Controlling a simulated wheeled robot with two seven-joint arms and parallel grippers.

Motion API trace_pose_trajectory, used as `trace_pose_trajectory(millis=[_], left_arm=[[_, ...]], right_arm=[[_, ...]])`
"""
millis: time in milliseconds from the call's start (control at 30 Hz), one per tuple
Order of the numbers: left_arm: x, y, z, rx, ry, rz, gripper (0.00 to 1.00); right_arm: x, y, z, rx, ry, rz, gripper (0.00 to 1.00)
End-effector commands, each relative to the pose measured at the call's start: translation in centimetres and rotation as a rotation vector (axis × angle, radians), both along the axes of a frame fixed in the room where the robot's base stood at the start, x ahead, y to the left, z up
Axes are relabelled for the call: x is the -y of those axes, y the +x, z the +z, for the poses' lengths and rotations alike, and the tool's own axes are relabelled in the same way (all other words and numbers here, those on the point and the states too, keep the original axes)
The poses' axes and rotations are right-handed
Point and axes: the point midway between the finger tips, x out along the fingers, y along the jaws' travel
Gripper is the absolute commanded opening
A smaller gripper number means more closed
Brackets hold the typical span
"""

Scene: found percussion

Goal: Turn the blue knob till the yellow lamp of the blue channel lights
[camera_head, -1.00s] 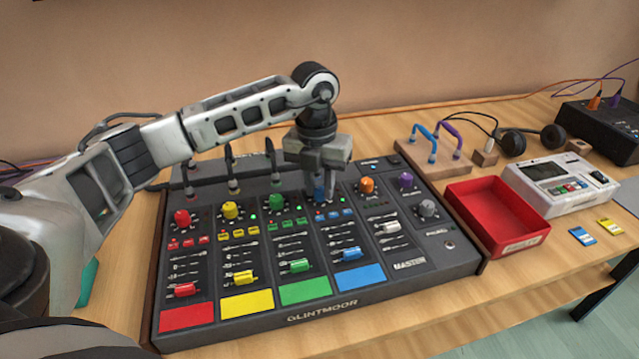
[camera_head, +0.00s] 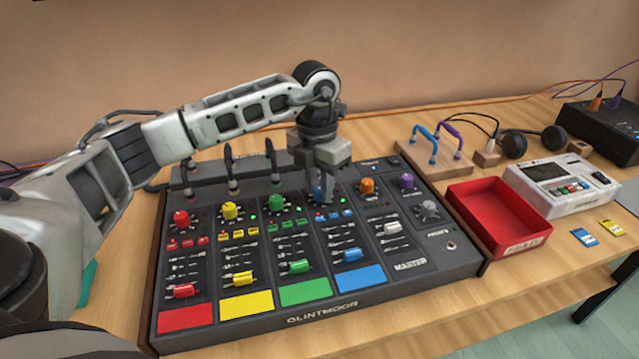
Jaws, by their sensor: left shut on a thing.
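The mixer (camera_head: 335,300) stands on the table with red, yellow, green and blue channels. The blue knob (camera_head: 320,194) is at the top of the blue channel, partly hidden by my left gripper (camera_head: 321,190). My left gripper points down from above and is shut on the blue knob. The blue channel's buttons (camera_head: 334,215) and blue fader (camera_head: 348,254) show below it. The lamps by the blue knob are too small and too covered to tell whether a yellow one is lit. My right gripper is not in view.
Green (camera_head: 277,202) and orange (camera_head: 367,187) knobs stand close on either side of the gripper. A red tray (camera_head: 497,215) and a white device (camera_head: 562,183) are to the right. Several upright dark stalks stand behind the mixer.

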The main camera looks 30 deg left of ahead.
Motion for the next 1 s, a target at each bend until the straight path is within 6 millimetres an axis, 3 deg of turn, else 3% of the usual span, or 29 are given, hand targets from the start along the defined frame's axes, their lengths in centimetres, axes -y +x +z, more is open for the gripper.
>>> trace_pose_trajectory(millis=[167,200,267,667,767,1000], left_arm=[[0.0,0.1,0.2,0.005,-0.001,0.002,0.0],[0.0,0.1,0.2,0.005,-0.001,0.002,0.28],[0.0,0.1,0.2,0.005,-0.001,0.003,0.44],[0.0,0.1,0.8,0.004,-0.002,0.003,0.44],[-0.1,0.1,2.3,0.007,-0.001,0.003,0.44],[-0.3,0.2,8.0,0.008,-0.001,0.002,0.44]], right_arm=[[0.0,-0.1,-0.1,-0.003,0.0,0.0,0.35],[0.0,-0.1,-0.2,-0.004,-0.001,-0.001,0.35],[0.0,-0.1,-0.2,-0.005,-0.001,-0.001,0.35],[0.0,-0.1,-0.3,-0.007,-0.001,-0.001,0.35],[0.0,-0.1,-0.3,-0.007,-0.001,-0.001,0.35],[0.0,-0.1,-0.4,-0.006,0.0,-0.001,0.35]])
